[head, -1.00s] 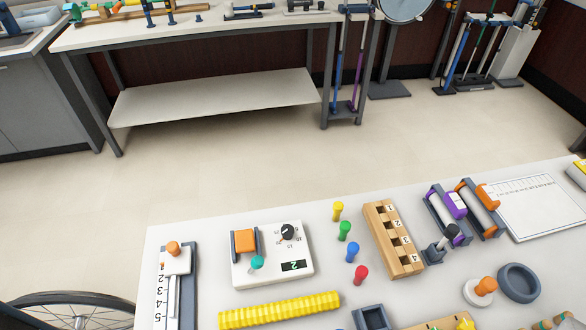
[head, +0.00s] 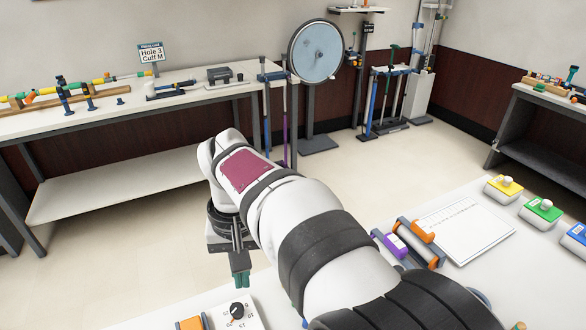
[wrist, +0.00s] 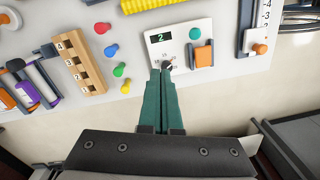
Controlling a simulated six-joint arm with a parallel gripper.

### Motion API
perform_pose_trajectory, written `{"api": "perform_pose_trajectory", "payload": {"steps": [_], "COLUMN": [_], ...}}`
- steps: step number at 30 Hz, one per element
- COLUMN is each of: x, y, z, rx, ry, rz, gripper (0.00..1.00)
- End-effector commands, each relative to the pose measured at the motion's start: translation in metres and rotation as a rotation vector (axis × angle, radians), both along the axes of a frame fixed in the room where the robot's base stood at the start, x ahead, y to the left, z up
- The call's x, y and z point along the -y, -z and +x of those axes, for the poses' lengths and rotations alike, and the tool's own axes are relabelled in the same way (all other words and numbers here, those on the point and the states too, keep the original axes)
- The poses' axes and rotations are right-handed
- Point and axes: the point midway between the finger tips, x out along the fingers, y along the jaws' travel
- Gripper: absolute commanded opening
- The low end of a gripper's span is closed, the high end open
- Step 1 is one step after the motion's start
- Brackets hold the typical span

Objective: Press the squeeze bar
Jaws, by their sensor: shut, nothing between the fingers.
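A white panel (wrist: 178,47) lies on the table with a small display showing 2, a teal knob (wrist: 195,33), a black dial and an orange block (wrist: 203,55) between grey posts. The orange block looks like the squeeze bar, though no label confirms it. In the head view the panel (head: 252,317) is cut off at the bottom edge, with the orange block (head: 190,323) and dial (head: 237,310) showing. My gripper (wrist: 165,70) is shut and empty, its green fingertips overlapping the dial's edge in the wrist view, beside the orange block. In the head view my gripper (head: 240,282) appears beyond the dial; contact cannot be told.
A wooden block with numbered holes (wrist: 82,68) and several coloured pegs (wrist: 119,70) lie beside the panel. A slider board (wrist: 251,38) stands on its other side. Purple and orange roller devices (head: 395,245) and a white board (head: 465,225) are farther right.

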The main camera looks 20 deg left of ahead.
Motion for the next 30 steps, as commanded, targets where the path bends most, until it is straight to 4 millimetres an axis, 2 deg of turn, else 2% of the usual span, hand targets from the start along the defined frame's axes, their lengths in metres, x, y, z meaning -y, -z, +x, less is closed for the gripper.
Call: {"api": "perform_pose_trajectory", "payload": {"steps": [1,3,6,9,21,23,30], "x": [-0.033,-0.071,-0.106,-0.122,-0.124,-0.124,-0.123], "y": [0.010,0.022,0.035,0.041,0.046,0.054,0.105], "z": [-0.006,-0.016,-0.030,-0.038,-0.039,-0.039,-0.039], "rx": [0.006,0.018,0.029,0.035,0.037,0.036,0.035], "ry": [-0.079,-0.172,-0.256,-0.296,-0.302,-0.301,-0.301], "rz": [-0.007,-0.013,-0.016,-0.017,-0.017,-0.020,-0.020], "gripper": [0.00,0.00,0.00,0.00,0.00,0.00,0.00]}}
